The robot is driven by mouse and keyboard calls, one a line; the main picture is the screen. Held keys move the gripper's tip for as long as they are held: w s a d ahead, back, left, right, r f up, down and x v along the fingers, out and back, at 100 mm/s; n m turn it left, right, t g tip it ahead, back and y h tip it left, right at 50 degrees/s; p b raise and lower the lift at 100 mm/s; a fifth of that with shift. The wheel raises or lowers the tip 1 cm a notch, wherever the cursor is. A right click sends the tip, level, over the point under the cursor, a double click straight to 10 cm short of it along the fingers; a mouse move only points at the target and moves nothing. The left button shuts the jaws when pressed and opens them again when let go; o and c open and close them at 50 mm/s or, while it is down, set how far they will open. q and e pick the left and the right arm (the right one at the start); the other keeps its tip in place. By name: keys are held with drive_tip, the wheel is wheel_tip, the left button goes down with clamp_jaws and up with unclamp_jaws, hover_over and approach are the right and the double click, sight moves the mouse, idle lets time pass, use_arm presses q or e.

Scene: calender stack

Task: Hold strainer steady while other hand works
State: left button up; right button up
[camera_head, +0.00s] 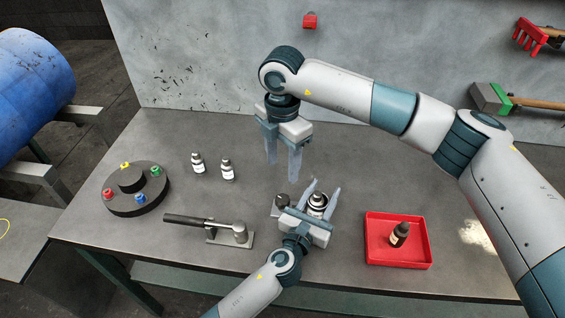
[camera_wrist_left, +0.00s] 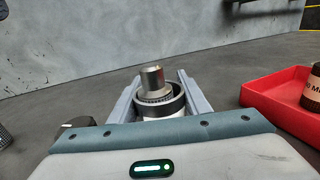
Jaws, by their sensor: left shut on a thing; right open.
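The strainer, as far as I can tell, is a short round metal piece (camera_head: 318,199) with a dark ring, standing on the table. In the left wrist view it shows as a silver cylinder (camera_wrist_left: 152,80) rising from a dark-rimmed round body. My left gripper (camera_head: 325,187) comes from the front edge and is shut on its body, one finger on each side (camera_wrist_left: 155,85). Its lower part is hidden by the gripper. My right gripper (camera_head: 282,170) hangs fingers-down, open and empty, above the table behind and left of the strainer.
A dark small cylinder (camera_head: 281,202) stands close left of my left gripper. A red tray (camera_head: 415,262) at right holds a dark bottle (camera_head: 399,234). A lever tool (camera_head: 205,223), two bottles (camera_head: 227,170) and a round black stand (camera_head: 124,206) with coloured knobs are further left.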

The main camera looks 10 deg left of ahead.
use_arm(q)
drive_tip(key=o, duration=1.1)
drive_tip(key=shift+s, duration=0.15)
drive_tip(key=v, duration=1.1)
drive_tip(key=shift+s+a, duration=0.15)
drive_tip(key=shift+s, duration=0.2)
